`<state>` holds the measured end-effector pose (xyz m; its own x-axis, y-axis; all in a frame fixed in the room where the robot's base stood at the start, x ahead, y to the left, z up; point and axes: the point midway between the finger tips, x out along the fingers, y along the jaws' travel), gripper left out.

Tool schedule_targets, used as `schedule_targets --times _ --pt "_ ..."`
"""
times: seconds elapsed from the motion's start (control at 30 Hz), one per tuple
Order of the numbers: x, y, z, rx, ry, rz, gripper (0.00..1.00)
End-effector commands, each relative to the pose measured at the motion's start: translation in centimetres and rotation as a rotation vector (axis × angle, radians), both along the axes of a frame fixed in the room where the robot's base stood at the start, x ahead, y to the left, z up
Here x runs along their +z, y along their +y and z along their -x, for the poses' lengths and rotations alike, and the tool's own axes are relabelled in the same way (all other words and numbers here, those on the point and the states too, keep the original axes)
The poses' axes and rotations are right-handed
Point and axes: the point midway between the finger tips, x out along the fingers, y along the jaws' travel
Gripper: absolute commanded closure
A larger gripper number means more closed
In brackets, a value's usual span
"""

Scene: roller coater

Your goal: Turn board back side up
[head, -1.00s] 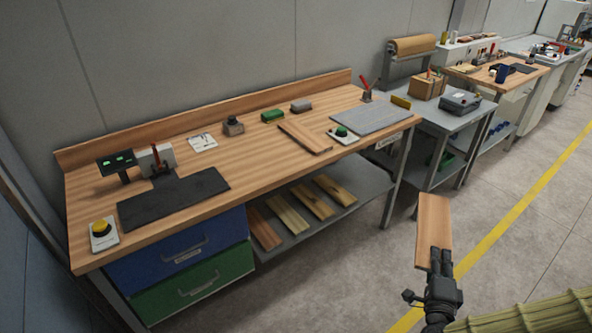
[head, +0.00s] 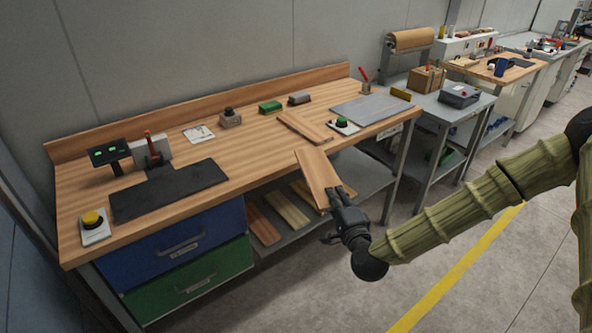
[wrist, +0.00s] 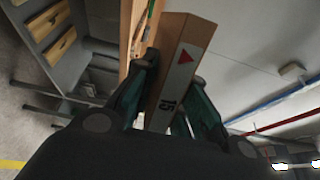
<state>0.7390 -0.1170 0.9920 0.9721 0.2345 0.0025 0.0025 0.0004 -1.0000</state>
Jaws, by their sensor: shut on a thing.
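A flat wooden board (head: 319,178) is held at its lower end by my gripper (head: 337,198), which is shut on it. The board is tilted, its far end pointing up and left, in front of the workbench's (head: 75,190) front edge in the head view. The face toward the head camera is plain reddish wood. In the wrist view the held board (wrist: 176,60) shows a light strip with a red triangle and the marking "15", between the two fingers. Another wooden board (head: 303,127) lies on the bench behind it.
Several boards lie on the lower shelf (head: 285,222). Bare bench top lies between the mat and the rear board.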

Motion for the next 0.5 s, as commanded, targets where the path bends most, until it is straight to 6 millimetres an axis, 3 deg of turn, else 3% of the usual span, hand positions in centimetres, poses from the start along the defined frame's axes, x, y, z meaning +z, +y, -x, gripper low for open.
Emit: schedule_targets --times 0.2,0.5 --pt "0.9 3.6 -3.7 0.136 -0.010 0.001 1.00" --pt "3.6 8.0 -7.5 0.308 -0.013 0.001 1.00"
